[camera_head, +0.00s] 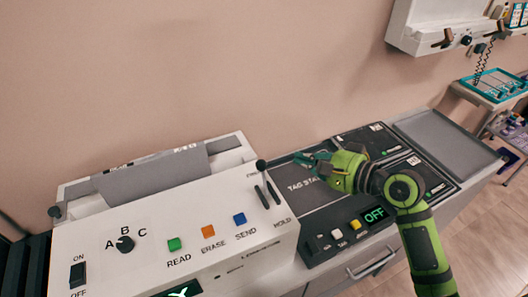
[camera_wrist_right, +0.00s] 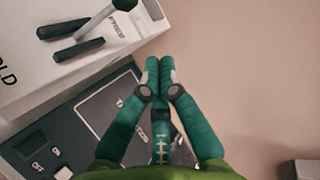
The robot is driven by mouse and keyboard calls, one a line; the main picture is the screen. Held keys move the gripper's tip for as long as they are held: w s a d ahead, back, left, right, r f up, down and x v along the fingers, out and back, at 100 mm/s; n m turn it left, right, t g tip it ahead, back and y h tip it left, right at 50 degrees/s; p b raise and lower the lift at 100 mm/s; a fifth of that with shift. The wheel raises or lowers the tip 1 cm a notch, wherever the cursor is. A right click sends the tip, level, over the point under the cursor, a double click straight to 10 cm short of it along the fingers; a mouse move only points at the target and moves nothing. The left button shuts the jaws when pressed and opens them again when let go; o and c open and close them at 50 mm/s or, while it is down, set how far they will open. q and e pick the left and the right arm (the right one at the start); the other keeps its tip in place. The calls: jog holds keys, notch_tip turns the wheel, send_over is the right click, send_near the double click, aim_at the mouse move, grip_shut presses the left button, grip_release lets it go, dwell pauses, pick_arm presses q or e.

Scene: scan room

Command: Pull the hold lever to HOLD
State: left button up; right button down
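The hold lever (camera_head: 261,165) has a dark round knob and stands at the far end of its slots on the white console, beside the small upper label. The HOLD label (camera_head: 282,222) is at the near end of the slots. In the right wrist view the lever's knob (camera_wrist_right: 124,4) and shaft show at the top left, by the FREE label. My right gripper (camera_head: 302,158) is green and teal, to the right of the lever and apart from it. In the wrist view its fingertips (camera_wrist_right: 160,65) are together with nothing between them. My left gripper is not in view.
The white console (camera_head: 215,215) also carries READ, ERASE and SEND buttons, an A-B-C knob (camera_head: 125,243) and an ON/OFF switch (camera_head: 78,273). A dark tag station (camera_head: 300,190) lies under my right gripper. A grey tray (camera_head: 440,135) is at the right. The wall stands behind.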

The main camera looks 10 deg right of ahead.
aim_at(264, 178)
jog(key=w+a+p, duration=0.1)
jog(key=a, duration=0.1)
jog(key=w+a+f+p, duration=0.1)
jog(key=w+a+p, duration=0.2)
jog(key=a, duration=0.1)
jog(key=shift+w+a+f, duration=0.3)
jog(key=shift+w+f, duration=0.1)
jog(key=shift+s+a+r+p, duration=0.1)
jog(key=shift+s+p, duration=0.3)
jog(key=shift+s, duration=0.15)
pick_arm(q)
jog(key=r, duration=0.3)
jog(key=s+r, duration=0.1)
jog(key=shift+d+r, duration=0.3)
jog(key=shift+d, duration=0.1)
pick_arm(e)
jog(key=shift+w, duration=0.1)
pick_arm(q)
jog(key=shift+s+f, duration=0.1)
